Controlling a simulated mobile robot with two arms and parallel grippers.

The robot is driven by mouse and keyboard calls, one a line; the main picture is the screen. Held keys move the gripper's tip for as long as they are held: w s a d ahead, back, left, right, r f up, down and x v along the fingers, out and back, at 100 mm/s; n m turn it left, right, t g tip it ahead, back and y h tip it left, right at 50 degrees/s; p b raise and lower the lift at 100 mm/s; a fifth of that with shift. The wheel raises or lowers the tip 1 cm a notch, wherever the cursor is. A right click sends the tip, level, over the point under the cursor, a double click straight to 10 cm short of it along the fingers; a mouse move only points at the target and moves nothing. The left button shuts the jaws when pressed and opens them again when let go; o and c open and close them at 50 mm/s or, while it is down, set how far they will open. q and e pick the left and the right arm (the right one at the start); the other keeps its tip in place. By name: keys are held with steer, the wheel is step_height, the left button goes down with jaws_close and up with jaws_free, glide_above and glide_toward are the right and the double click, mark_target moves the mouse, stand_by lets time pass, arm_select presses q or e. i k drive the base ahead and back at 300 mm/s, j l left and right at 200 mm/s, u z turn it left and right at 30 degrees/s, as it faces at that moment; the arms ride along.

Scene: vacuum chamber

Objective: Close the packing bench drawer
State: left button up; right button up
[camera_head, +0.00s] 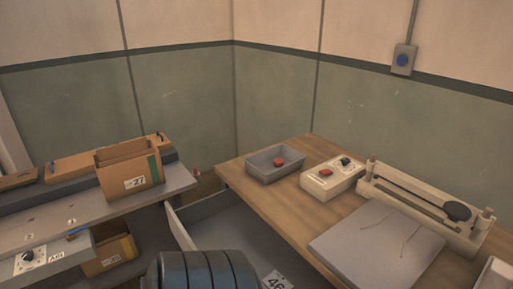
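The packing bench (297,205) has a wooden top and stands at the right. Its grey drawer (222,222) is pulled out on the bench's left side. I see the drawer's inside floor and its pale left wall. The drawer looks empty where it shows. A dark ribbed rounded shape at the bottom edge hides its near part; I cannot tell what that shape is. Neither of my grippers is in view.
On the bench are a grey tray (262,174) with a red item, a control box (330,178) with a red button, a sealer (425,210) and a grey plate (375,243). A grey counter (75,211) with a cardboard box (128,166) stands at the left, another box (112,250) below.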

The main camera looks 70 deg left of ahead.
mark_target(222, 220)
steer(key=k+u, duration=0.15)
steer(key=u, duration=2.4)
